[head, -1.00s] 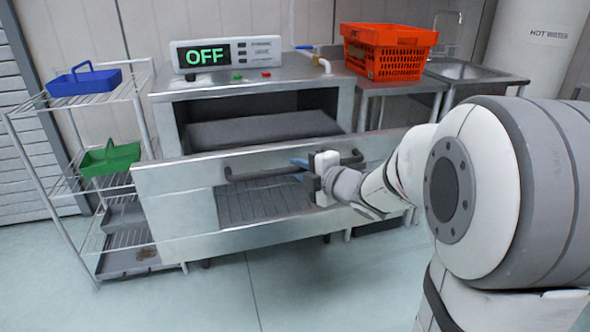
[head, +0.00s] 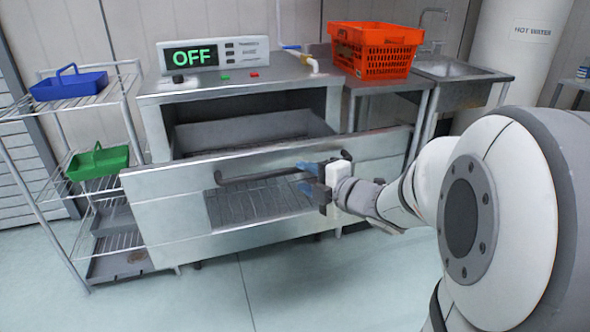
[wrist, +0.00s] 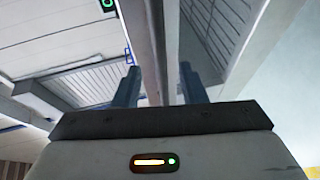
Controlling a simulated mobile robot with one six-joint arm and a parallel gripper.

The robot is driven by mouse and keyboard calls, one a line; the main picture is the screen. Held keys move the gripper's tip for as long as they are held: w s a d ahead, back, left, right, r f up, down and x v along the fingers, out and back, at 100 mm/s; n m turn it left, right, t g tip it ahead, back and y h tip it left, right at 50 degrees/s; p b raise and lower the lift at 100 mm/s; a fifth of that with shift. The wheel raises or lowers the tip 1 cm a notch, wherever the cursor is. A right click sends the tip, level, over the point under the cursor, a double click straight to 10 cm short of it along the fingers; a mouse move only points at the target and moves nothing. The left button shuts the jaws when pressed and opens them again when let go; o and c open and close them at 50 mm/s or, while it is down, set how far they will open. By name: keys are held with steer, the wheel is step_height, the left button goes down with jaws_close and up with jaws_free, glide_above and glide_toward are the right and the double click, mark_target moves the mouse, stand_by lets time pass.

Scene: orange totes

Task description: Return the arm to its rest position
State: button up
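My gripper (head: 306,178) is at the right end of the dark bar handle (head: 250,181) on the steel machine's front panel (head: 165,213). Its two blue fingers point left and stand apart. In the wrist view my gripper (wrist: 160,82) also shows its fingers spread, with a grey metal edge running behind the gap and nothing clearly clamped. Whether a finger touches the handle I cannot tell. My white and grey arm reaches in from the right.
The panel stands out from the machine, whose opening shows a grey interior. The display (head: 193,55) reads OFF. An orange tote (head: 375,50) sits right, beside the sink (head: 450,68). A wire rack at left holds blue (head: 70,84) and green (head: 98,162) baskets. Floor in front is clear.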

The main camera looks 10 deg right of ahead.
steer(key=shift+s+d+r, duration=0.1)
steer(key=shift+s+d, duration=0.2)
steer(key=shift+s, duration=0.35)
steer(key=shift+r, duration=0.1)
steer(key=s+d+r+m+g+h+p, duration=0.35)
steer(key=d+r+m+h+p, duration=0.25)
steer(key=r+m+h+p, duration=0.7)
steer(key=s+a+r+m+g+y+p, duration=0.2)
steer(key=s+a+m+g+p, duration=0.1)
steer(key=s, duration=0.5)
steer(key=s+a+r+m+g+y+p, duration=0.2)
steer(key=s+a+m+g+y+p, duration=0.1)
steer(key=s+m+p, duration=0.4)
steer(key=s+a+g+p, duration=0.1)
steer(key=p, duration=0.2)
steer(key=shift+s+g, duration=0.35)
